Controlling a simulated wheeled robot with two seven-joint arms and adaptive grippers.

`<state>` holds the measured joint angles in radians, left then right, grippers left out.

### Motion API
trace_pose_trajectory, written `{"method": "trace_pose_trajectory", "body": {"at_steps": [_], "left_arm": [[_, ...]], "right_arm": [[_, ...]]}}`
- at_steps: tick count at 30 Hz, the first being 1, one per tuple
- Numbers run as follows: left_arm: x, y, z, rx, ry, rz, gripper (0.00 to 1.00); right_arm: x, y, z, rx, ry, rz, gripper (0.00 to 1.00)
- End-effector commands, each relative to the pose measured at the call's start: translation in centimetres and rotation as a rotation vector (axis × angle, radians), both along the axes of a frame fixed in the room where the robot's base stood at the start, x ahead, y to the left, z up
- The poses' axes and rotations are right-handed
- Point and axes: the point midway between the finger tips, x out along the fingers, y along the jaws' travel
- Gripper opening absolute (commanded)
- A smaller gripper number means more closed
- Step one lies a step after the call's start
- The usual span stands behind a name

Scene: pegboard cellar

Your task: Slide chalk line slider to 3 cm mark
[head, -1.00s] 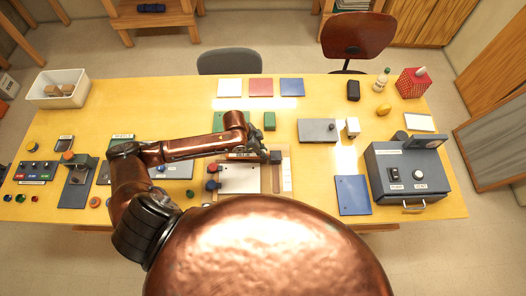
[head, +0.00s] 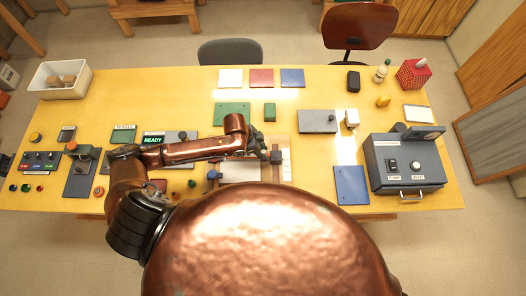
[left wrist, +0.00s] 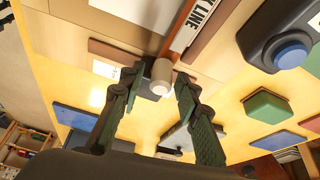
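The chalk line board (head: 281,144) lies on the table under my left gripper. In the left wrist view its label (left wrist: 196,22) reads "LINE", the rest being cut off. A pale round knob (left wrist: 162,75), apparently the slider's, stands between the fingertips of my left gripper (left wrist: 158,80). The fingers are apart, with a gap at least on the knob's right side; I cannot tell whether the left finger touches it. In the head view the left gripper (head: 267,154) is over the board and hides much of it. The scale marks are not readable. My right gripper is not in view.
A blue knob (head: 213,174) stands left of the board. A grey plate (head: 318,121) and a blue panel (head: 352,185) are to the right, with a grey machine (head: 405,165) beyond. Bare table shows between the board and blue panel.

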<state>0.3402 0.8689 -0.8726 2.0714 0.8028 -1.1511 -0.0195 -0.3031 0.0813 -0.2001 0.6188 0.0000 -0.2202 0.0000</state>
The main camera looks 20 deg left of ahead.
Motion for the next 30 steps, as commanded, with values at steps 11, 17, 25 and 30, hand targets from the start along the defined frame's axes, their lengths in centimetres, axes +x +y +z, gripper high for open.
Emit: {"method": "trace_pose_trajectory", "body": {"at_steps": [11, 17, 25, 30], "left_arm": [[-0.1, 0.3, 0.4, 0.000, 0.000, 0.001, 0.35], [-0.6, 1.3, 3.1, 0.002, -0.004, 0.001, 0.35], [-1.7, 3.1, 8.3, 0.003, -0.003, 0.001, 0.35], [-2.1, 3.8, 10.3, 0.000, -0.001, 0.000, 0.35]], "right_arm": [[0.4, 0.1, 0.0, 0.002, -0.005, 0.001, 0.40], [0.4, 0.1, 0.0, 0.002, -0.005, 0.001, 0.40], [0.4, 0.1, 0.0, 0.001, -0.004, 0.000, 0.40], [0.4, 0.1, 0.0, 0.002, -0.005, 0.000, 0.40]]}}
